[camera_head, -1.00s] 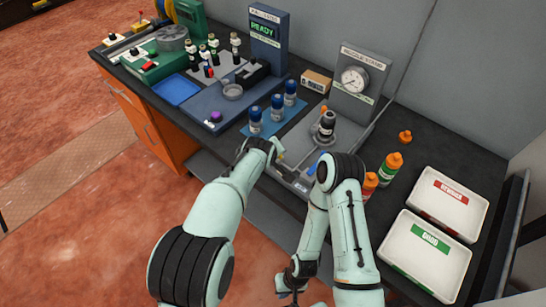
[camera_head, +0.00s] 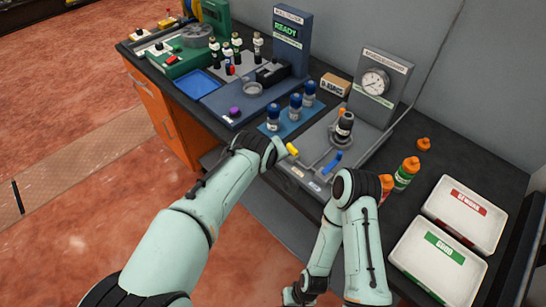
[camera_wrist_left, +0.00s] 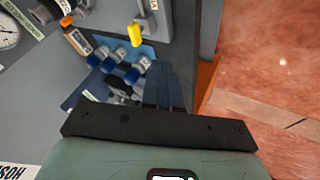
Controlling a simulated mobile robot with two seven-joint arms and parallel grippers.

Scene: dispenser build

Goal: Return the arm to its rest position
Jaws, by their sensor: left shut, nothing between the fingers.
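My left arm reaches in from the left in the head view, with its wrist at the bench's front edge, left of a yellow-handled lever (camera_head: 292,149). Its fingers are hidden there by the wrist. In the left wrist view my left gripper (camera_wrist_left: 160,68) is shut and empty, its dark fingers together. The yellow handle (camera_wrist_left: 135,34) shows beyond the fingertips, apart from them. My right arm is folded in front of the bench in the head view, elbow up. Its forearm runs down to the bottom edge, and its gripper is not visible.
Several blue-capped bottles (camera_head: 296,104) stand to the left. Orange-capped bottles (camera_head: 405,173) and two white trays (camera_head: 440,257) are right. Floor in front is open.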

